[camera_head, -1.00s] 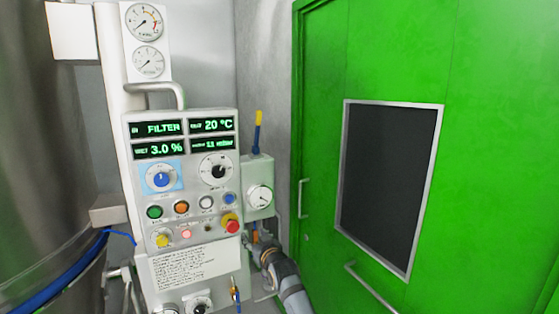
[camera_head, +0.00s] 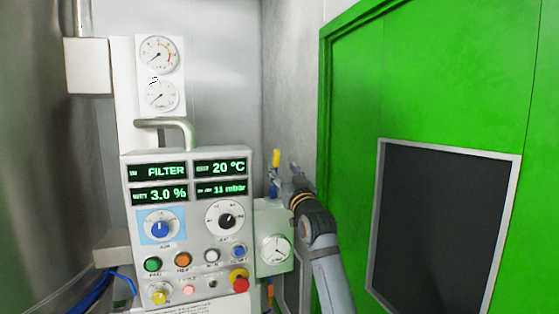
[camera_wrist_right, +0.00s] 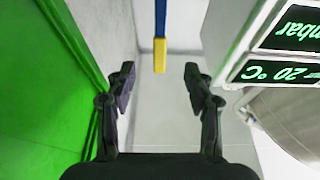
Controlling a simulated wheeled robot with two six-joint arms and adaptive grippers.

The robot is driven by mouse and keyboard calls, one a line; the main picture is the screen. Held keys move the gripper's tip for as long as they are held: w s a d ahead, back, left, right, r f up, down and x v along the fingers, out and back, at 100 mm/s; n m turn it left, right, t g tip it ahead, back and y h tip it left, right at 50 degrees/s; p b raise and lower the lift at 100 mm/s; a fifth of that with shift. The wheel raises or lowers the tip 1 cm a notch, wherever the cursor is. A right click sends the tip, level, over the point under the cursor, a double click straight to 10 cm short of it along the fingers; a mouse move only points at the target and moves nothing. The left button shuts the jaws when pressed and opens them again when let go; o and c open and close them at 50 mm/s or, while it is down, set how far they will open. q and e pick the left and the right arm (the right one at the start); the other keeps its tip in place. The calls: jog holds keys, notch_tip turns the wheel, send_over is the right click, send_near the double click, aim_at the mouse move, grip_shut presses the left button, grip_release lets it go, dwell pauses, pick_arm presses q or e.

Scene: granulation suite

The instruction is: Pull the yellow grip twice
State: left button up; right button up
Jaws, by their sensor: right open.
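The yellow grip (camera_head: 276,158) is the upright end of a blue lever, above the small grey box with a dial to the right of the control panel. In the right wrist view the yellow grip (camera_wrist_right: 160,56) shows below its blue shaft, centred between the finger lines. My right gripper (camera_head: 285,177) is close beside the lever in the head view, partly hidden by its own arm. In the wrist view my right gripper (camera_wrist_right: 159,78) is open and empty, its fingers apart on both sides of the grip without touching it. My left gripper is not in view.
The control panel (camera_head: 190,220) with displays, knobs and buttons stands left of the lever, and a bent pipe handle (camera_head: 165,128) sits above it. The dial box (camera_head: 274,248) is below the lever. A green door (camera_head: 430,80) closes off the right side.

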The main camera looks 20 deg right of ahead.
aim_at(278, 161)
jog(key=p+x, duration=0.2)
jog(key=x, duration=0.3)
jog(key=shift+w+r+p, duration=0.25)
jog(key=shift+p, duration=0.05)
jog(key=shift+w+r, duration=0.1)
jog(key=shift+w, duration=0.6)
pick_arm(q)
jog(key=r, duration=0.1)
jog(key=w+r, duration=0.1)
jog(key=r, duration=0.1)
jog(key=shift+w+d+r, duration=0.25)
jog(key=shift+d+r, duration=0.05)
pick_arm(e)
jog(key=shift+c, duration=0.3)
